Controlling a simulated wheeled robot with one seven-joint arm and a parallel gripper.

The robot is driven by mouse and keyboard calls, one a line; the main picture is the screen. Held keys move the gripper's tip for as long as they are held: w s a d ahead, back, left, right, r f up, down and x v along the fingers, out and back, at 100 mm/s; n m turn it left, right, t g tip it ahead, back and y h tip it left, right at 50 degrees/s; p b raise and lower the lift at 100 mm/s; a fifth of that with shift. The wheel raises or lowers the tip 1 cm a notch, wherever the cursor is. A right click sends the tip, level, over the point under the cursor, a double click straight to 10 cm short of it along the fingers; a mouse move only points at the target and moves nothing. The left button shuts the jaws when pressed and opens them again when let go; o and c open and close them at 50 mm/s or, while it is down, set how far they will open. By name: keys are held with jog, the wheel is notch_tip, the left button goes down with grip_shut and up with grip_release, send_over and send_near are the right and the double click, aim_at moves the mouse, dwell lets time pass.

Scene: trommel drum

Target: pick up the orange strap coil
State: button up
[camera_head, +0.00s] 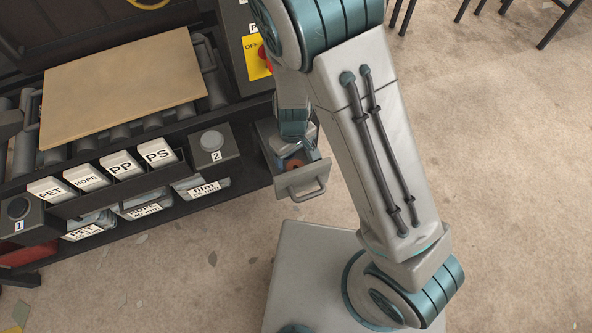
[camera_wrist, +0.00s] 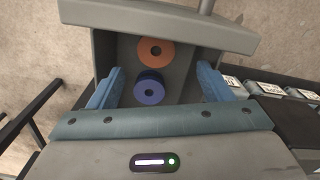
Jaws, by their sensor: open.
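The orange strap coil (camera_wrist: 145,54) is a flat ring with a dark hole. It lies in an open grey drawer (camera_wrist: 210,30), near the drawer's front panel in the wrist view. A blue coil (camera_wrist: 139,95) sits right beside it, closer to my gripper's palm. My gripper (camera_wrist: 160,70) is open and empty, its blue fingers apart at the left and right of the coils. In the head view my gripper points down over the drawer (camera_head: 301,183), and a bit of the orange coil (camera_head: 295,163) shows there, mostly hidden by my gripper.
The drawer's walls stand close around my fingers, and its handle (camera_head: 307,192) sticks out in front. A dark roller bench (camera_head: 110,200) with labelled bins and a cardboard sheet (camera_head: 125,85) stands at the left.

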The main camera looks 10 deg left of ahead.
aim_at(296, 167)
jog(key=f, duration=0.2)
jog(key=f+b, duration=0.1)
jog(key=f, duration=0.4)
jog(key=shift+w+d+f+b, duration=0.15)
jog(key=shift+d+f+b, duration=0.15)
jog(key=shift+b, duration=0.1)
jog(key=shift+r, duration=0.1)
jog(key=shift+c, duration=0.3)
jog(key=c, duration=1.1)
